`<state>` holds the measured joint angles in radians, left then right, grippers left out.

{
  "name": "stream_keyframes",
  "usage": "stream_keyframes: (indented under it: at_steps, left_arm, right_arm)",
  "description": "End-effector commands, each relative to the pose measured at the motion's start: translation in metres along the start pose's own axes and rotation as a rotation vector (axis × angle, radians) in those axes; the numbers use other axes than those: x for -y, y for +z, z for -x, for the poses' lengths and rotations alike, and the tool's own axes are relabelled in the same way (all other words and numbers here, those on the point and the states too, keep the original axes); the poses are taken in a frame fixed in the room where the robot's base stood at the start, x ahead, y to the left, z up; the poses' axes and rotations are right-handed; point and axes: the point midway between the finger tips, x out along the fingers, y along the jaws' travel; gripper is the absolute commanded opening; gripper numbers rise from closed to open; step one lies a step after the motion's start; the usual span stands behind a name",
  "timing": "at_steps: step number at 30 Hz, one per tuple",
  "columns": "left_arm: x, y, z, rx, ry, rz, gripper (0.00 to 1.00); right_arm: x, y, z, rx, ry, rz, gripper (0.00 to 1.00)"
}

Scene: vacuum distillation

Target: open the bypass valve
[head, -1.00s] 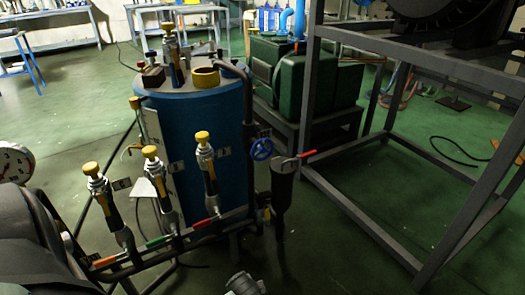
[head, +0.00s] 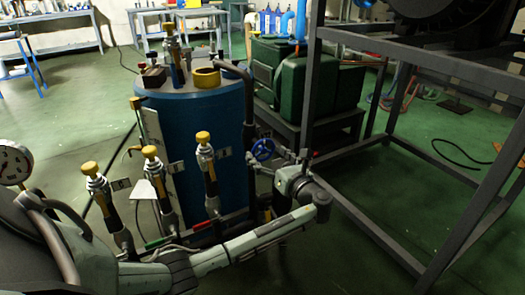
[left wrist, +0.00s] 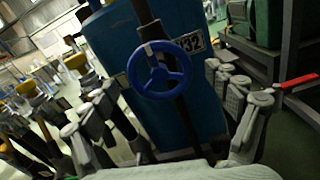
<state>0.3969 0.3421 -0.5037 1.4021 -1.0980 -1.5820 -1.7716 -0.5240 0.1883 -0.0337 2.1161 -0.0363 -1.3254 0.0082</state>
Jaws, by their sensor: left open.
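A blue handwheel (head: 262,149) sits on the dark vertical pipe beside the blue tank (head: 190,110). I cannot tell from a label whether it is the bypass valve. My left gripper (head: 278,160) is open and empty, just in front of the handwheel. In the left wrist view the handwheel (left wrist: 160,69) lies ahead, between the two spread fingers, with no clear contact. A valve with a red lever (left wrist: 296,82) is to the right of the fingers there; my gripper mostly hides it in the head view. My right gripper is not in view.
Several yellow-topped valves (head: 151,152) stand left of my arm along a low pipe. A dark metal frame (head: 312,90) rises close on the right. A green machine (head: 330,85) stands behind. The floor inside the frame is mostly clear.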

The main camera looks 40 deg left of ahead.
Motion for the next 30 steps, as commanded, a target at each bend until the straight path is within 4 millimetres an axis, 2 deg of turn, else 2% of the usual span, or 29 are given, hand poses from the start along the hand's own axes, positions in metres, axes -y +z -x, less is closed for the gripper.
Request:
stream_keyframes:
  at_steps: [1,6,16,28,30]
  left_arm:
    - [-0.001,0.0,-0.009,0.001,0.003,-0.001,0.89]
    - [0.0,0.0,-0.026,0.0,0.001,0.001,0.89]
    - [0.0,-0.001,-0.031,-0.002,-0.001,0.002,0.89]
    - [0.0,-0.001,-0.03,-0.003,0.0,0.002,0.4]
    - [0.0,-0.001,-0.03,-0.003,0.0,0.002,0.38]
  right_arm:
    - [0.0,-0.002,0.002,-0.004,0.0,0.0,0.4]
    - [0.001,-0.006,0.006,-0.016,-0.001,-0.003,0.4]
    - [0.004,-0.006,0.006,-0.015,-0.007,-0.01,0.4]
    - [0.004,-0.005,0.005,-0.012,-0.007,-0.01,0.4]
    - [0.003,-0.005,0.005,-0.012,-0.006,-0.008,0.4]
